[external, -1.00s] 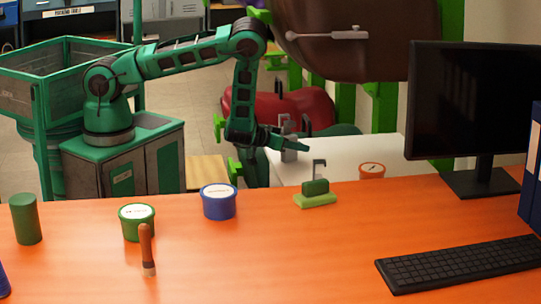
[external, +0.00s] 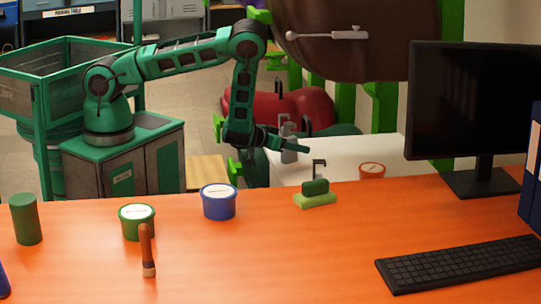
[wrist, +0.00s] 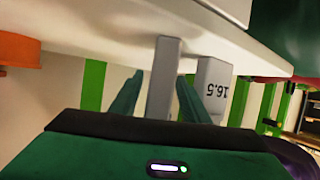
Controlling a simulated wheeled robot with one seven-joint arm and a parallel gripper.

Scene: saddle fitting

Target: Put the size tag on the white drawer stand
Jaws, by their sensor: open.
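The white drawer stand (external: 365,150) is behind the orange desk, and its pale surface (wrist: 90,28) runs across the top of the wrist view. The grey size tag (wrist: 222,88), marked 16.5, is against that surface in the wrist view, just right of my fingers. In the external view a grey block (external: 289,156), apparently this tag, stands at the stand's left part. My gripper (wrist: 161,78) is open, with a grey upright bar (wrist: 163,95) between its green fingers and a gap visible at each side. My gripper (external: 297,146) is low over the stand in the external view.
A second grey hooked piece (external: 319,167) shows behind a green brush-like block (external: 315,190). An orange tub (external: 372,171) stands at the stand's near edge. The monitor (external: 465,115) is to the right. A dark brown saddle (external: 355,55) is above and behind.

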